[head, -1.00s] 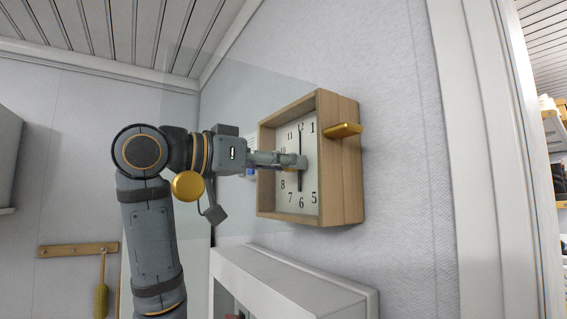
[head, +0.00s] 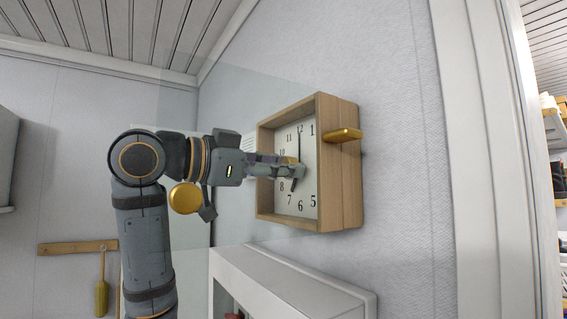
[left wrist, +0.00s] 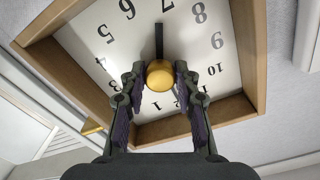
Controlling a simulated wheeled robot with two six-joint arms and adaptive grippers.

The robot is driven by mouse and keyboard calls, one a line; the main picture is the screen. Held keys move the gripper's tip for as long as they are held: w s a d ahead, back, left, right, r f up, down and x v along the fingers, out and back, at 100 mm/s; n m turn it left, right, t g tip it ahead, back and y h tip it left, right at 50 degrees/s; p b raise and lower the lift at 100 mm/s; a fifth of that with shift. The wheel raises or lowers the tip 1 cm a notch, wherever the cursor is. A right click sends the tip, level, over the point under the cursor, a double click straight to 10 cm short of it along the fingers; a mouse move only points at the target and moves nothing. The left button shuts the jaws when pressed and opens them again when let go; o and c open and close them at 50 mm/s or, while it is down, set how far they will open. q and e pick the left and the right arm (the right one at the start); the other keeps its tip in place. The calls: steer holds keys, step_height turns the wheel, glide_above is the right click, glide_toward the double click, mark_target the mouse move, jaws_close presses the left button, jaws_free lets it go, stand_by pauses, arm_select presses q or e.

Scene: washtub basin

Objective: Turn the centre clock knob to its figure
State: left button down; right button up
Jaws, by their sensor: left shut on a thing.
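The clock (head: 349,190) is a square wooden box on the wall with a white numbered face. It also shows close up and upside down in the left wrist view (left wrist: 251,50). A round gold knob (left wrist: 160,74) sits at the centre of the face. One dark hand (left wrist: 158,40) runs from the knob towards the 7. In the head view another hand (head: 299,142) points at 12. My left gripper (head: 297,170) is shut on the knob, with a finger on each side in the left wrist view (left wrist: 159,78). My right gripper is not in view.
A gold lever (head: 343,135) sticks out of the clock's right side. A white box-like frame (head: 300,280) stands below the clock. A wooden rail with a hanging brush (head: 101,297) is at the lower left. A white door frame is to the right.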

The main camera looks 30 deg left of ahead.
arm_select(q)
steer(key=shift+m, duration=0.5)
steer(key=c, duration=1)
jaws_free()
steer(key=shift+s, duration=0.15)
steer(key=v, duration=1.2)
